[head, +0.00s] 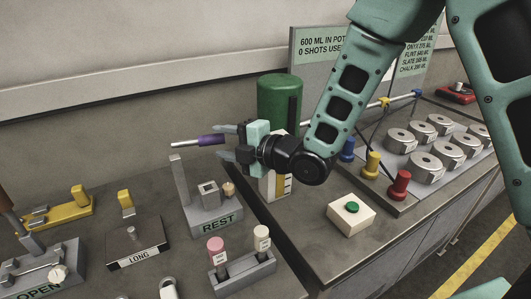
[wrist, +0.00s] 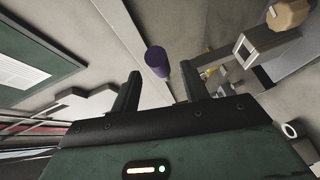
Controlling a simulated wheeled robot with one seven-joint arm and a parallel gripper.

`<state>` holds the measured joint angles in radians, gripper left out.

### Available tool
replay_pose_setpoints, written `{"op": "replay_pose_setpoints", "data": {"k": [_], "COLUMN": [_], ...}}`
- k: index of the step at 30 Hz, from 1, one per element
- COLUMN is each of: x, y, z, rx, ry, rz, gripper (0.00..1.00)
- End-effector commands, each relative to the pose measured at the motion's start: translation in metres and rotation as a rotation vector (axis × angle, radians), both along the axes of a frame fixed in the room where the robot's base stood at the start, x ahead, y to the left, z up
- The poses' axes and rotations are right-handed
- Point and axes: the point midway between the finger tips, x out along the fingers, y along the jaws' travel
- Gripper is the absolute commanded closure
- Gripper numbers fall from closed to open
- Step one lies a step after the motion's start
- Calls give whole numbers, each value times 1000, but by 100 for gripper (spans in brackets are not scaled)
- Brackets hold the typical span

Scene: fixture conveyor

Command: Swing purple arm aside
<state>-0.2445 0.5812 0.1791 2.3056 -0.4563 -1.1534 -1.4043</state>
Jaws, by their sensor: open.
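The purple arm (head: 204,141) is a purple grip on a thin silver rod, lying nearly level above the REST fixture (head: 215,216) in the head view. The fixture's grey upright post stands beneath the rod. My gripper (head: 217,142) is open and comes at the purple end from the right, with one finger above and one below in the picture. In the wrist view the purple grip (wrist: 157,62) shows end-on, in the gap at the tips of my gripper (wrist: 161,77). I cannot tell whether a finger touches it.
A green cylinder (head: 279,101) stands close behind my gripper. A rack with pink (head: 216,250) and white pegs stands in front of the REST fixture. The LONG block (head: 134,244) and yellow clamp (head: 68,210) are at left. A green-button box (head: 351,213) is at right.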

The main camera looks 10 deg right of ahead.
Motion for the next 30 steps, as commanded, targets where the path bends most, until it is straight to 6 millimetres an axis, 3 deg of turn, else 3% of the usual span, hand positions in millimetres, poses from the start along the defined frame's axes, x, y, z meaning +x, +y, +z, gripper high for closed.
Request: {"op": "replay_pose_setpoints", "data": {"k": [9, 30], "x": [-50, -78], "y": [-56, -86], "z": [7, 12], "rx": [-1, 6], "ry": [-4, -4], "rz": [-4, 8], "gripper": [55, 55]}}
